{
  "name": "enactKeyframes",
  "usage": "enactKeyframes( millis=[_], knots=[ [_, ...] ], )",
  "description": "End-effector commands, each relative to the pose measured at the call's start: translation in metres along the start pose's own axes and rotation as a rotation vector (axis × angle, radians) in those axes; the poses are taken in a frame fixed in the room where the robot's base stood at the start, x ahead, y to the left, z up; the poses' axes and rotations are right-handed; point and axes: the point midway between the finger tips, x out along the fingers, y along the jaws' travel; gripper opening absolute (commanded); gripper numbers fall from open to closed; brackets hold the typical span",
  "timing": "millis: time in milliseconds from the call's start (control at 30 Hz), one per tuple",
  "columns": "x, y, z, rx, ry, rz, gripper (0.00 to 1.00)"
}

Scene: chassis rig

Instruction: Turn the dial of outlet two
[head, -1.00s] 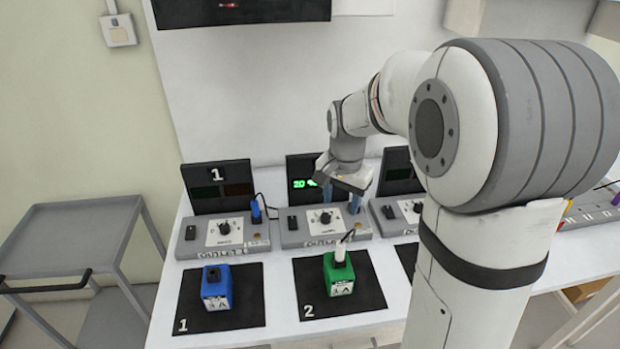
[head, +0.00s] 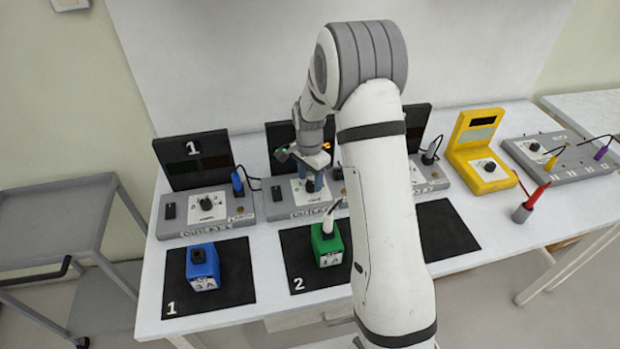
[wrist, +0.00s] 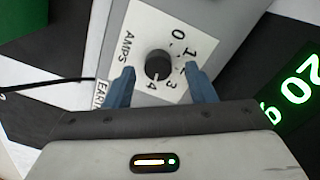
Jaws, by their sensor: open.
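The outlet two box (head: 285,209) is a grey unit behind the mat marked 2. Its black dial (wrist: 158,65) sits on a white AMPS plate (wrist: 142,28) with a scale up to 4; a small light mark on the dial appears to face the 4. My gripper (wrist: 160,75) is open, its blue fingers on either side of the dial with gaps. In the head view my gripper (head: 306,182) is over the box and partly covers the dial. The outlet's display (wrist: 299,92) shows green digits, partly cut off.
A green block (head: 328,246) with a plug stands on mat 2 (head: 289,267). A blue block (head: 202,268) stands on mat 1 (head: 233,289). Outlet one (head: 180,218) is to the left. A yellow unit (head: 484,177) and red probe (head: 535,198) are right. A cable (wrist: 50,86) runs nearby.

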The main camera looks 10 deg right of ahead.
Motion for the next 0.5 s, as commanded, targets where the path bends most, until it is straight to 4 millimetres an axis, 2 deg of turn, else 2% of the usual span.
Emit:
enactKeyframes(
  millis=[133, 400, 500],
  knots=[
    [0.0105, 0.0009, -0.0007, 0.002, 0.000, 0.001, 0.50],
    [0.0128, 0.0010, -0.0012, 0.002, 0.000, 0.000, 0.50],
    [0.0127, 0.0011, -0.0013, 0.002, 0.000, 0.000, 0.43]
  ],
)
